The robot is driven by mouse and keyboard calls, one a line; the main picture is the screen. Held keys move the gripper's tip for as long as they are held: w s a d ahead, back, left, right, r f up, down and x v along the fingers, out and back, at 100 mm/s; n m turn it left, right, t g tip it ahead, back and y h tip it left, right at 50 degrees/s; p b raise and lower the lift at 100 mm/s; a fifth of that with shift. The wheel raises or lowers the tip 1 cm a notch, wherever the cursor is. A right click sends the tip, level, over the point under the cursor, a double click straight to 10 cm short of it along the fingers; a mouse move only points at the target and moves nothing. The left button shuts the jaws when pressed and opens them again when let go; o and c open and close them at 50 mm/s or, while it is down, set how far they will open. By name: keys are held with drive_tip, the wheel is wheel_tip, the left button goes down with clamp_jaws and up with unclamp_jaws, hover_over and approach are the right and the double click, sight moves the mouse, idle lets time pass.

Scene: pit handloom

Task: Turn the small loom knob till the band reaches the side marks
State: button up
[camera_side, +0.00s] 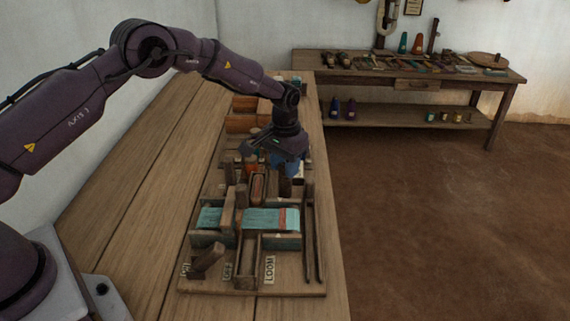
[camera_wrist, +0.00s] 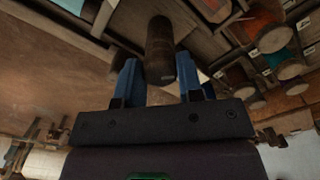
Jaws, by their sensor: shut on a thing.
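The small loom (camera_side: 250,270) stands on the wooden bench, with a "LOOM" label at its front. Teal cloth (camera_side: 262,219) lies across it, with a reddish band (camera_side: 283,219) near the cloth's right end. The side marks are too small to make out. My gripper (camera_side: 287,168) is over the loom's back right part, pointing down. In the wrist view my gripper's blue fingers (camera_wrist: 160,85) are on either side of a dark, round wooden knob (camera_wrist: 160,45) and shut on it. The fingers partly hide the knob in the side view.
A wooden lever (camera_side: 208,261) sits at the loom's front left between "ON" and "OFF" labels. Upright wooden posts stand close around my gripper. Wooden boxes (camera_side: 241,123) are behind it. Bare bench (camera_side: 130,215) lies to the left. A second table (camera_side: 400,72) stands at the back.

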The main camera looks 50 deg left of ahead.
sight(280, 168)
idle(0.3)
drive_tip(key=o, duration=0.9)
drive_tip(key=shift+r, duration=0.1)
wheel_tip(280, 168, up, 13)
drive_tip(key=shift+f, duration=0.1)
drive_tip(key=s+r+t, duration=0.2)
drive_tip(key=s+r, duration=0.2)
drive_tip(key=s, duration=0.7)
drive_tip(key=s+r+t, duration=0.1)
drive_tip(key=s+r, duration=0.4)
drive_tip(key=s, duration=0.6)
drive_tip(key=s+r+m+t, duration=0.1)
drive_tip(key=s+r, duration=0.3)
drive_tip(key=s, duration=0.8)
drive_tip(key=shift+s+d+r+t, duration=0.1)
drive_tip(key=shift+d+r+t, duration=0.2)
drive_tip(key=shift+t, duration=0.5)
